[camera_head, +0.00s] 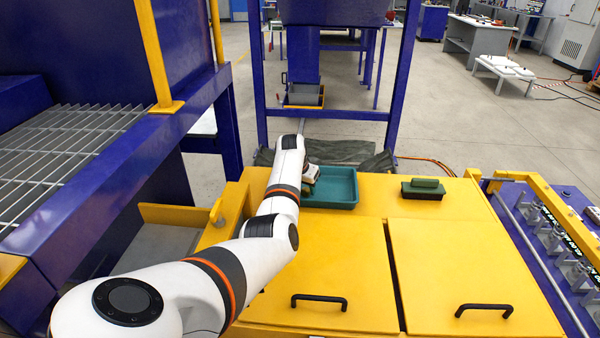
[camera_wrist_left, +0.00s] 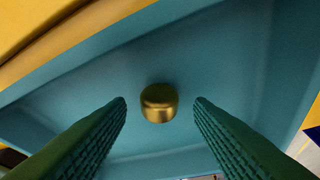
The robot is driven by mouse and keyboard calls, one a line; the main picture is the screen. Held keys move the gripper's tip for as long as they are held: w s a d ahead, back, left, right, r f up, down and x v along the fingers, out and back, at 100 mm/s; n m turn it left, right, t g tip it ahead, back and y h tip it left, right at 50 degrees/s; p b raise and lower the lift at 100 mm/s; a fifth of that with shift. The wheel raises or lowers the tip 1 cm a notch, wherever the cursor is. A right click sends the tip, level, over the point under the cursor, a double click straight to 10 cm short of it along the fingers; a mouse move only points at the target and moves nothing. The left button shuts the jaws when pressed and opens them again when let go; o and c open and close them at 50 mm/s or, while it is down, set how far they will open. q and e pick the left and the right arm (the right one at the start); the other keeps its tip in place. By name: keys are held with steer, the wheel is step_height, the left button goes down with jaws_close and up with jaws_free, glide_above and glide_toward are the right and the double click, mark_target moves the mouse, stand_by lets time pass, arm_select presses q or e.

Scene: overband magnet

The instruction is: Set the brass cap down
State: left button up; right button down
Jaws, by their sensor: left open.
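The brass cap (camera_wrist_left: 159,103) shows in the left wrist view as a short, round gold piece inside the teal tray (camera_wrist_left: 80,100). My left gripper (camera_wrist_left: 160,102) is open, with its two green ridged fingers to either side of the cap and a gap on both sides. In the head view the teal tray (camera_head: 338,188) is on the yellow cabinet top, and my left gripper (camera_head: 310,174) is over its left part. The cap cannot be made out in the head view. My right gripper is not in view.
A dark green block on a black base (camera_head: 424,188) is on the yellow top, right of the tray. Two black handles (camera_head: 319,301) (camera_head: 484,310) stand up from the yellow doors. A blue frame (camera_head: 258,80) rises behind the tray. The yellow top between tray and block is clear.

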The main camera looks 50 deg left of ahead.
arm_select(q)
steer(key=p+v, duration=0.1)
steer(key=v, duration=0.9)
steer(key=shift+r, duration=0.3)
steer(key=shift+s, duration=0.1)
